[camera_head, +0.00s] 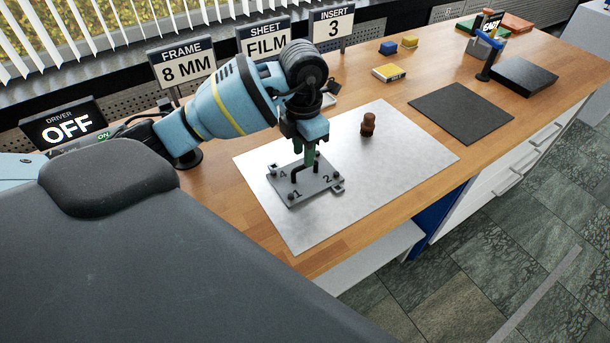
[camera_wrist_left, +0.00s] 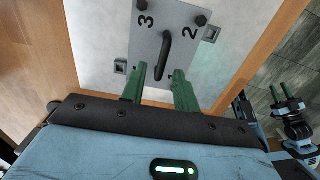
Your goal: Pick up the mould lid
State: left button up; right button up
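The mould lid (camera_head: 306,187) is a flat grey plate with numbered corners, dark knobs and a black bar handle. It lies on the pale metal sheet (camera_head: 385,180). In the left wrist view the lid (camera_wrist_left: 146,64) and its upright handle (camera_wrist_left: 163,50) show just beyond the fingertips. My left gripper (camera_head: 308,160) points down over the lid at the handle. Its green fingers (camera_wrist_left: 160,72) are apart, with nothing held between them. My right gripper (camera_wrist_left: 281,92) shows small at the right of the left wrist view, its green fingers apart and empty.
A brown knob-like piece (camera_head: 368,124) stands on the metal sheet right of the lid. A dark mat (camera_head: 460,112), a black block (camera_head: 524,76) and small boxes (camera_head: 389,73) lie farther right. Signs (camera_head: 182,63) line the back edge. The sheet's front is clear.

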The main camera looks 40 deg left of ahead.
aim_at(305, 172)
pick_arm(q)
jog(key=shift+d+f, duration=0.15)
jog(key=shift+f, duration=2.4)
grip_shut()
